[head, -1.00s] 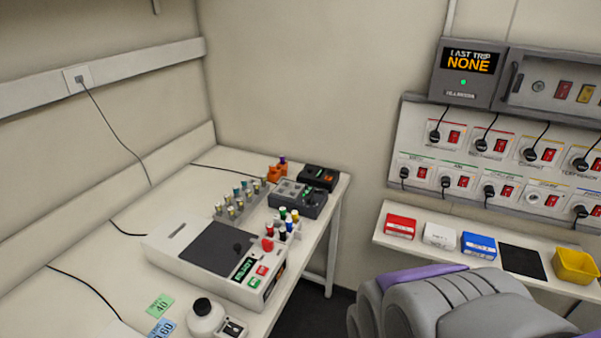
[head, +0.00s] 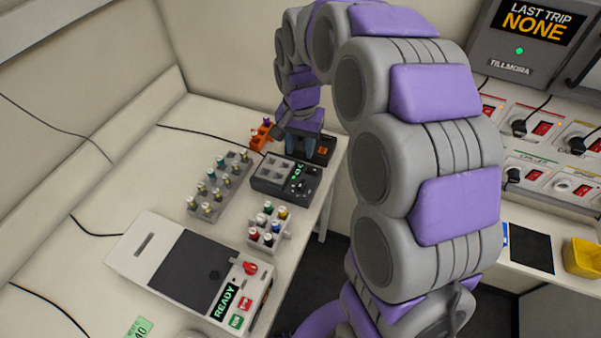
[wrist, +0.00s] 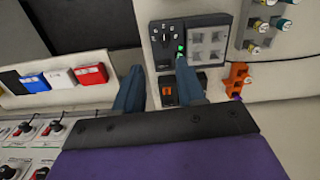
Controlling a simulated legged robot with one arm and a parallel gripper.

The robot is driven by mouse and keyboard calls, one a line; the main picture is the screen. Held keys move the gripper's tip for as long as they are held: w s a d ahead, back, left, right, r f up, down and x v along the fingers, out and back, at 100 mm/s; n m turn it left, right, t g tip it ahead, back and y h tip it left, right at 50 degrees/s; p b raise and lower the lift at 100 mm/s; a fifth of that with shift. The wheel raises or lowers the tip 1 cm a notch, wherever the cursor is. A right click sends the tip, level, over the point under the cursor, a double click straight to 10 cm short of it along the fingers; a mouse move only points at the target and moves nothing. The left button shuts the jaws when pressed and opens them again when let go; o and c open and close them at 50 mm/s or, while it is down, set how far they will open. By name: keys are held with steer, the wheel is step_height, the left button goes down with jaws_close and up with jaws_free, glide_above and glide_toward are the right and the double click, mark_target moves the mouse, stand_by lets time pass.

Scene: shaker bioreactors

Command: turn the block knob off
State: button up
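The dark grey block unit (head: 268,187) sits near the far end of the bench. It has square wells, a green-lit display and a dial area on its right part (head: 300,186). In the wrist view the block unit (wrist: 205,65) lies ahead, with its dial panel (wrist: 164,42) at the left. The knob's exact setting is too small to read. My gripper (head: 300,147) is over the bench just behind the block unit.
A black box with an orange switch (head: 323,149) stands behind the block unit, close under my gripper. An orange rack (head: 261,134) is beside it. A vial rack (head: 217,185), a colored-cap rack (head: 268,228) and a white READY machine (head: 140,243) stand nearby.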

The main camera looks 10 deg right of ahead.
steer(key=w, duration=0.2)
glide_above(301, 182)
step_height(301, 182, down, 4)
steer(key=shift+m, duration=0.3)
step_height(301, 182, down, 12)
steer(key=shift+s+f+b, duration=0.1)
steer(key=shift+f+b, duration=0.1)
steer(key=shift+b, duration=0.8)
steer(key=shift+d+f, duration=0.25)
steer(key=shift+f, duration=0.35)
steer(key=shift+a, duration=0.35)
steer(key=shift+c, duration=0.9)
steer(key=shift+d, duration=0.1)
jaws_close()
